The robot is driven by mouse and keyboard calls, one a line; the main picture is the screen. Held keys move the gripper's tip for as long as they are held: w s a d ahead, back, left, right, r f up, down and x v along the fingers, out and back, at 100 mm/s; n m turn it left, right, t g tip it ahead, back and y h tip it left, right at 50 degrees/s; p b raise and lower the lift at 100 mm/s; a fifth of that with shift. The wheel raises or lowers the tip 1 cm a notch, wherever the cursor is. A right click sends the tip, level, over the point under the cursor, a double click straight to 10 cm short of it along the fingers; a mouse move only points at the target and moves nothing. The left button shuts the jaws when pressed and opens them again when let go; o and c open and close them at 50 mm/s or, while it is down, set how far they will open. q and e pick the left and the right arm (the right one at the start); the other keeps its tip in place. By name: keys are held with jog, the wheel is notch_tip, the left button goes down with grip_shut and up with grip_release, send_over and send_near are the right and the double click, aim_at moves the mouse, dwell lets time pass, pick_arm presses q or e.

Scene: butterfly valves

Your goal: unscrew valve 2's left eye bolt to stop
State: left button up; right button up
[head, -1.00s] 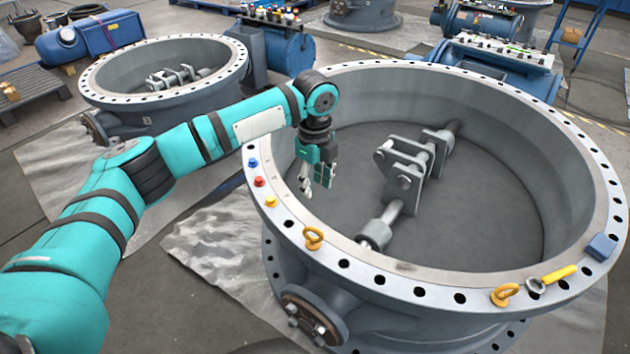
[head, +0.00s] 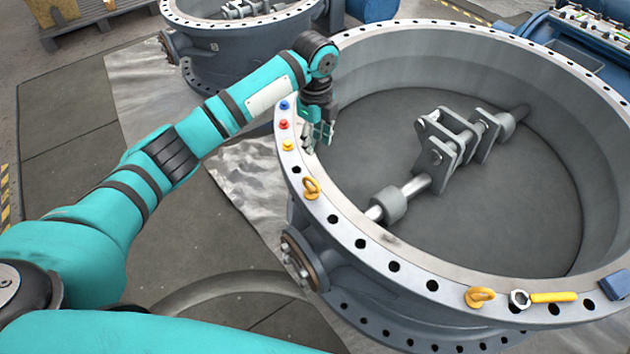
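Valve 2 (head: 390,265) is the large grey ring-shaped valve body on the right. Its left eye bolt (head: 311,188), a yellow ring, stands on the left part of the flange. A second yellow eye bolt (head: 480,297) is on the flange's near side. My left gripper (head: 318,138) points down just inside the flange's left rim, beyond the left eye bolt and apart from it. Its fingers look spread, with nothing between them. My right gripper is out of the picture.
Blue (head: 284,104), red (head: 283,124) and yellow (head: 288,146) markers sit on the flange near my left gripper. A yellow-handled wrench (head: 545,297) and a blue block (head: 612,309) lie on the near flange. Another valve (head: 225,45) stands behind my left arm.

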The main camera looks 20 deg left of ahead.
pick_arm(q)
send_over(312, 179)
notch_tip(312, 179, down, 7)
jog(key=shift+s+a+r, duration=0.1)
jog(key=shift+a+r, duration=0.05)
jog(key=shift+r, duration=0.05)
jog(key=f, duration=0.9)
jog(key=shift+d+f, duration=0.2)
jog(key=shift+f, duration=0.75)
grip_shut()
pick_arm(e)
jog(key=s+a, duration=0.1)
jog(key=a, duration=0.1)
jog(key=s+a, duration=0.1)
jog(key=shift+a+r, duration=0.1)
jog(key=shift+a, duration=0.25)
